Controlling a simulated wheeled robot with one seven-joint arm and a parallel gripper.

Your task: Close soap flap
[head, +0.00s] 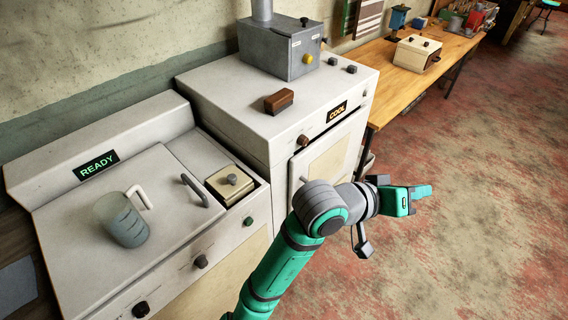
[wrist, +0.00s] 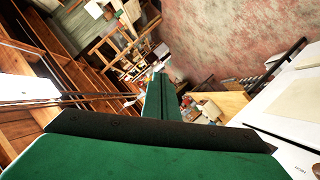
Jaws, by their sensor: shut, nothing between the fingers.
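A small cream flap (head: 222,190) with a grey knob is set in the right part of the white washer's top (head: 90,225), in the head view. I take it to be the soap flap; I cannot tell exactly how far open it is. My gripper (head: 428,191) is shut and empty, out over the floor to the right of the machines, well apart from the flap. Its green fingers (wrist: 160,98) show together in the wrist view, where the flap is not seen.
A wooden bench (head: 455,50) lies beyond. Floor at right is clear.

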